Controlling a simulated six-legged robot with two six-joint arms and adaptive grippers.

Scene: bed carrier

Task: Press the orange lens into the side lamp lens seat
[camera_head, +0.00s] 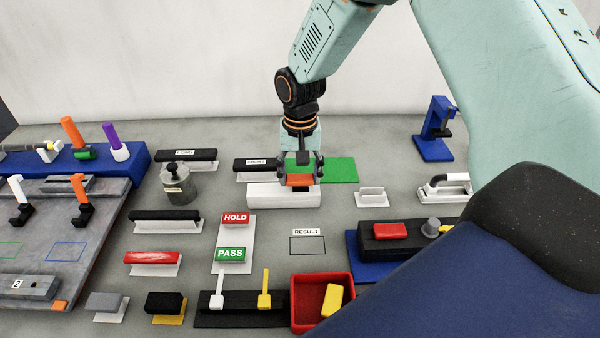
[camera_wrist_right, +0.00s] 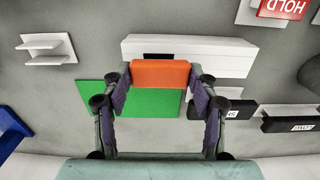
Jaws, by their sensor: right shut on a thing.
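The orange lens (camera_head: 299,180) is a small orange block between the fingers of my right gripper (camera_head: 300,170). It shows in the wrist view (camera_wrist_right: 160,73) between both fingertips. The gripper is shut on it, over the white block (camera_head: 265,197) near the back of the table. The wrist view shows this block (camera_wrist_right: 195,47) right beside the lens; whether they touch I cannot tell. A black housing (camera_head: 415,247) on a blue base at the right carries a red lens (camera_head: 390,231) and a grey knob. I cannot tell for sure which part is the side lamp lens seat. My left gripper is not in view.
A green mat (camera_head: 342,168) lies behind the gripper. A grey canister (camera_head: 178,188), black-handled holders, HOLD and PASS tags (camera_head: 235,219) and a red bin (camera_head: 300,318) with a yellow block stand around. A blue stand (camera_head: 433,130) is at back right. Bare table lies around the RESULT square.

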